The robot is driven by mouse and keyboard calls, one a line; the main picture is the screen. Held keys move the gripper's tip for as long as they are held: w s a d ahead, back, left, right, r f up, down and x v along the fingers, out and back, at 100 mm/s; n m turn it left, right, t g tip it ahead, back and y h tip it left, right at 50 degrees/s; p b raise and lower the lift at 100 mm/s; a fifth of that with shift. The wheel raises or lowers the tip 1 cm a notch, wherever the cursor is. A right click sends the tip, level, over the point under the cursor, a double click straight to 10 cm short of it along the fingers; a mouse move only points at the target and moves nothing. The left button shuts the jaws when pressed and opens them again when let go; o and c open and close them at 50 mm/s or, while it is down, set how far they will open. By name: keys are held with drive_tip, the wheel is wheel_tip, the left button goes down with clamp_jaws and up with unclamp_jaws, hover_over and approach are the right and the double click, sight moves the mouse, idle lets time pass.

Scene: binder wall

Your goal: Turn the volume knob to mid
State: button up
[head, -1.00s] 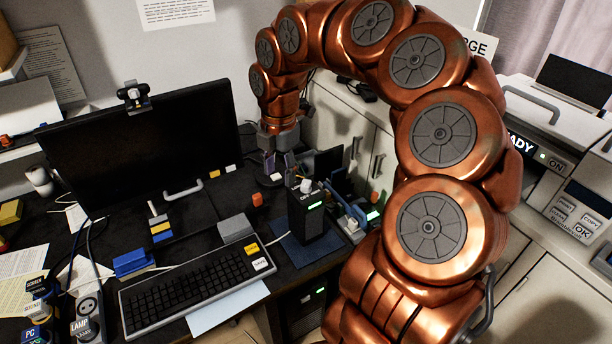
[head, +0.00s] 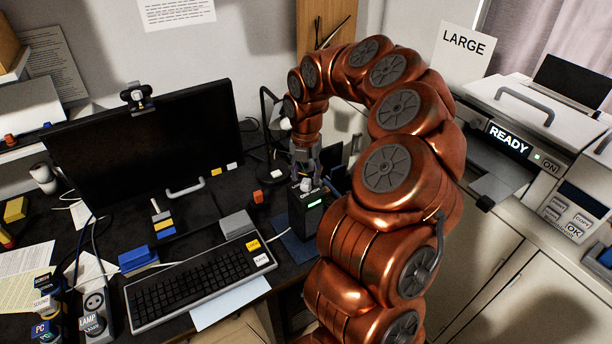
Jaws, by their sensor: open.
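The small black box (head: 308,216) with a lit green display stands upright on the desk, right of the keyboard. A small pale knob (head: 306,185) sits on its top and is partly hidden by my gripper. My gripper (head: 305,181) points down over the box top, its fingers open around or just beside the knob. I cannot tell whether a finger touches it. The knob's pointer and setting are too small to read.
A monitor (head: 140,140) and a keyboard (head: 198,289) are left of the box. A desk lamp (head: 268,120) stands behind. The printer (head: 520,150) is at the right.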

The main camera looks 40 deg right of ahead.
drive_tip(key=shift+f, duration=1)
clamp_jaws()
